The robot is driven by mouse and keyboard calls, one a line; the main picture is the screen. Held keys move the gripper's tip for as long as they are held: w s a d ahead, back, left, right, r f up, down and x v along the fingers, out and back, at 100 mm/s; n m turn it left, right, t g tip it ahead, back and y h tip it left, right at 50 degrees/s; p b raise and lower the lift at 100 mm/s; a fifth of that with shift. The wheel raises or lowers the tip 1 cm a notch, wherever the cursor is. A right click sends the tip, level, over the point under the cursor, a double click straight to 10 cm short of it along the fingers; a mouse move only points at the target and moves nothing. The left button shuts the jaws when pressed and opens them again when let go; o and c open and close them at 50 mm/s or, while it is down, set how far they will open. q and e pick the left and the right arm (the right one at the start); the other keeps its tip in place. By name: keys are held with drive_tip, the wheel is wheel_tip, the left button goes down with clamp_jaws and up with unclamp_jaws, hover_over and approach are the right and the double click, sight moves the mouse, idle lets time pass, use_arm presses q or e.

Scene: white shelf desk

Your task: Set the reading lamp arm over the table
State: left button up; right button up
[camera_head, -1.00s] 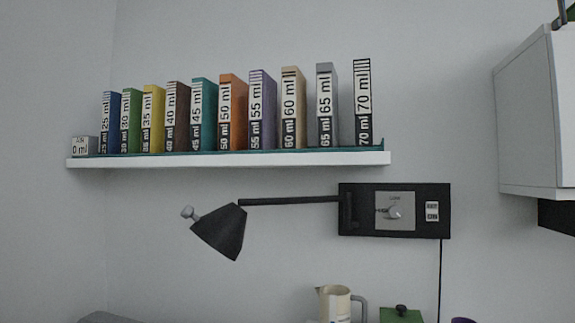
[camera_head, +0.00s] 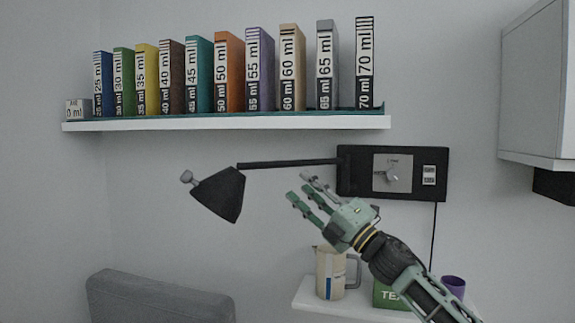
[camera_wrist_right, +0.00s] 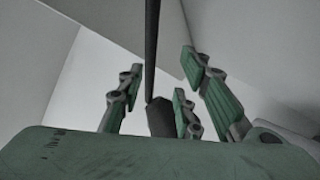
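The reading lamp has a black conical shade (camera_head: 219,194) with a pale knob at its upper left. A thin black arm (camera_head: 285,163) runs from the shade right to a black wall plate (camera_head: 419,158) with a grey dial panel. My right gripper (camera_head: 301,192) is just below the lamp arm, right of the shade, fingers spread and empty. In the right wrist view the gripper (camera_wrist_right: 165,90) shows its fingers apart, with the lamp arm (camera_wrist_right: 151,45) and dark shade (camera_wrist_right: 160,117) seen between them. I cannot tell whether it touches the arm. My left gripper is not in view.
A white shelf (camera_head: 230,123) with a row of binders hangs above the lamp. A jug (camera_head: 329,273), a green box (camera_head: 386,294) and a purple cup (camera_head: 453,286) stand on a small white shelf below. A grey chair back (camera_head: 155,297) is lower left. A cabinet (camera_head: 535,85) hangs at right.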

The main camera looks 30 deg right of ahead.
sight(287, 164)
drive_tip(key=shift+n, duration=0.5)
drive_tip(key=w+r+p, duration=0.2)
drive_tip(key=w+a+r+p, duration=0.1)
drive_tip(key=w+r+p, duration=0.1)
drive_tip(key=w+r, duration=0.1)
drive_tip(key=shift+a+r, duration=0.1)
drive_tip(key=shift+a, duration=0.1)
drive_tip(key=shift+w+a, duration=0.2)
drive_tip(key=shift+w, duration=0.3)
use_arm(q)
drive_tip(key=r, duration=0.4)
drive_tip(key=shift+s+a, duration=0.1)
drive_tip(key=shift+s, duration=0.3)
use_arm(e)
drive_tip(key=shift+c, duration=0.5)
clamp_jaws()
